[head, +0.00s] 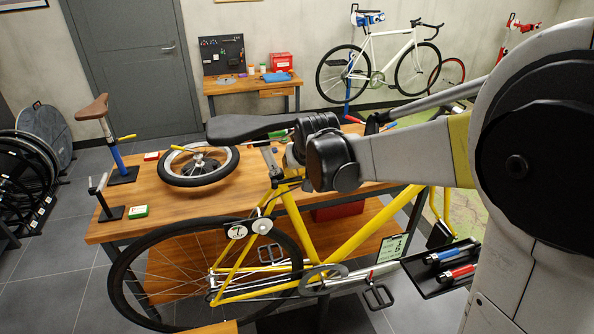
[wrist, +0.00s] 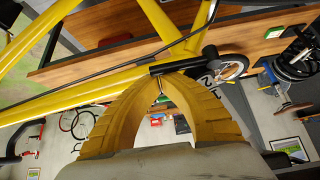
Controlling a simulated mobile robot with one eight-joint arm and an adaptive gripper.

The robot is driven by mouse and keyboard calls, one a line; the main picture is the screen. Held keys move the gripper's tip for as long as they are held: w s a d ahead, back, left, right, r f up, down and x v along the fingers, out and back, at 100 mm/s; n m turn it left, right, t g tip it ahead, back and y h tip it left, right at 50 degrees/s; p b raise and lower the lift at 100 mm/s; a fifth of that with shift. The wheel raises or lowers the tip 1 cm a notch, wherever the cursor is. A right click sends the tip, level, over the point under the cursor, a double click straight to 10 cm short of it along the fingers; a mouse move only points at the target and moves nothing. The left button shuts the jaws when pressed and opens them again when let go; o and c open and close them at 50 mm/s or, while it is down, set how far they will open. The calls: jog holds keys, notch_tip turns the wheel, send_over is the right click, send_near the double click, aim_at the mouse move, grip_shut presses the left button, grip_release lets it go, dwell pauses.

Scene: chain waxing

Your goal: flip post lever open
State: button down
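A yellow bicycle (head: 300,222) stands in front of the wooden workbench, with a black saddle (head: 245,128) on its post. In the wrist view the yellow frame tubes (wrist: 85,92) cross the upper part. A black bar that looks like the post lever (wrist: 180,63) lies at the frame joint, just beyond my fingertips. My gripper (wrist: 162,76) has its yellow fingers bent together into an arch, tips meeting at or very close to this bar. I cannot tell whether they touch it. In the head view my wrist hides most of the gripper and the lever.
A black tray (head: 440,283) with red and blue tools sits right of the bicycle. A white bicycle (head: 371,62) hangs at the back.

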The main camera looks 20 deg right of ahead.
aim_at(301, 180)
jog(key=shift+s+m+h, duration=0.25)
jog(key=shift+m+h, duration=0.05)
jog(key=shift+m, duration=0.1)
jog(key=shift+s+m+h, duration=0.7)
jog(key=shift+m, duration=0.4)
jog(key=s+m+h, duration=0.1)
jog(key=s+m+g+h, duration=0.1)
jog(key=m, duration=0.1)
jog(key=shift+a+m, duration=0.15)
jog(key=shift+m, duration=0.15)
jog(key=s+a+m+g+h, duration=0.2)
jog(key=s+a+m+g, duration=0.2)
jog(key=m, duration=0.3)
jog(key=shift+s+a+h, duration=0.35)
jog(key=shift+a+h, duration=0.05)
jog(key=shift+a, duration=0.6)
jog(key=v, duration=1.2)
jog(key=shift+d, duration=0.2)
